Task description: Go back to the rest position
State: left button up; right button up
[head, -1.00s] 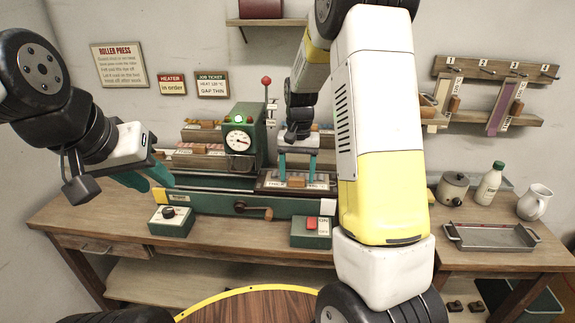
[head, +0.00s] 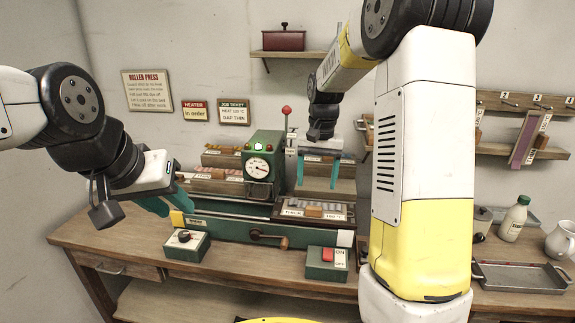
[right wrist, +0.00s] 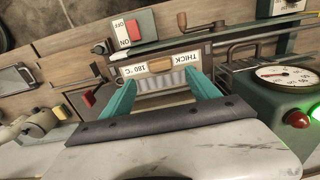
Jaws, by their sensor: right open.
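My right gripper (head: 318,182) is open and empty, its two teal fingers pointing down above the plate labelled THICK 180 °C (head: 290,211) on the green roller press (head: 262,160). In the right wrist view, the open right gripper (right wrist: 162,92) has that plate's label (right wrist: 185,59) beyond its fingertips. My left gripper (head: 170,206) hangs at the left end of the press, with teal fingers angled down; its gap is unclear. My right arm crosses the right half of the head view and hides part of the bench.
A knob box (head: 187,246) and an ON/OFF switch box (head: 327,262) stand at the bench front. A metal tray (head: 520,277), a white bottle (head: 513,220) and a white jug (head: 562,240) are at the right. A wall shelf (head: 290,54) holds a dark red box.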

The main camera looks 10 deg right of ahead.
jog(key=s+a+r+n+t+y, duration=0.1)
jog(key=s+r+t, duration=0.2)
jog(key=s, duration=0.8)
jog(key=s+a+r+n+t, duration=0.1)
jog(key=s+r+n+t, duration=0.1)
jog(key=s+r, duration=0.5)
jog(key=s+t, duration=0.1)
jog(key=s, duration=0.4)
jog(key=shift+s+a+n+y, duration=0.2)
jog(key=shift+n+y, duration=0.1)
jog(key=shift+y, duration=0.1)
